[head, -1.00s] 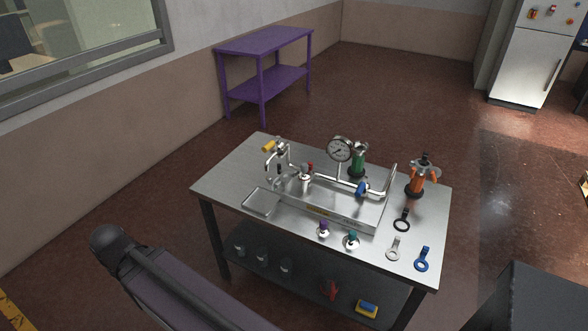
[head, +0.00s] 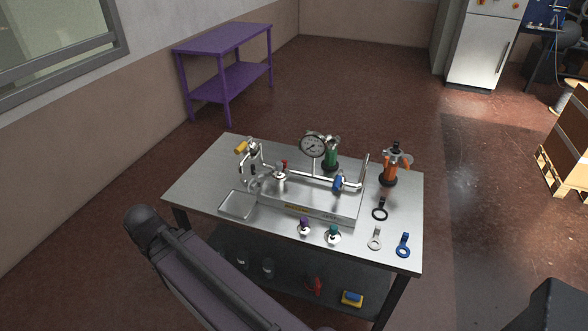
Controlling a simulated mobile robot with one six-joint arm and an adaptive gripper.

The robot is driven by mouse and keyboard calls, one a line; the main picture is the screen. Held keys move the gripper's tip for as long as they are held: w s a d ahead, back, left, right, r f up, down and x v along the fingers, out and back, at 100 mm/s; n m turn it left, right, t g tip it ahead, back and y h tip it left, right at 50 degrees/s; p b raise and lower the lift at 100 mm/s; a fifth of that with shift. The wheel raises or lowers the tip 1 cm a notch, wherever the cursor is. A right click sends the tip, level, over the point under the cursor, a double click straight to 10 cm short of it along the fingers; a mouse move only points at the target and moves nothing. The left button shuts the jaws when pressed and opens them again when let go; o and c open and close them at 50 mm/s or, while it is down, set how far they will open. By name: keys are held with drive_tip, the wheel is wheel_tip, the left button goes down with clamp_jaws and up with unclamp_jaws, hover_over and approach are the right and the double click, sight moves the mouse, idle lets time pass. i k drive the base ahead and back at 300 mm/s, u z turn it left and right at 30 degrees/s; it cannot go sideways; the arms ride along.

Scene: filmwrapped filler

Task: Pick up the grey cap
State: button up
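I cannot pick out a grey cap for certain. A small silver fitting with a greyish top (head: 280,178) stands upright on the pipe rig at the middle of the steel table (head: 205,185); its top is too small to identify. A flat grey ring with a handle (head: 375,239) lies at the table's front right, between a black ring (head: 380,210) and a blue ring (head: 403,246). A purple-topped piece (head: 304,227) and a teal-topped piece (head: 333,235) stand at the front edge. Part of my arm shows at lower left; my gripper is not in view.
The rig carries a dial gauge (head: 313,146). A green cylinder (head: 331,155) and an orange one (head: 391,168) stand behind and right. The lower shelf holds a red item (head: 313,286) and a yellow-blue block (head: 352,299).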

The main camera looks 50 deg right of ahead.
sight(279, 173)
drive_tip(key=z, duration=0.8)
drive_tip(key=k, duration=0.5)
drive_tip(key=z, duration=0.45)
drive_tip(key=i, duration=0.5)
drive_tip(key=z, duration=0.05)
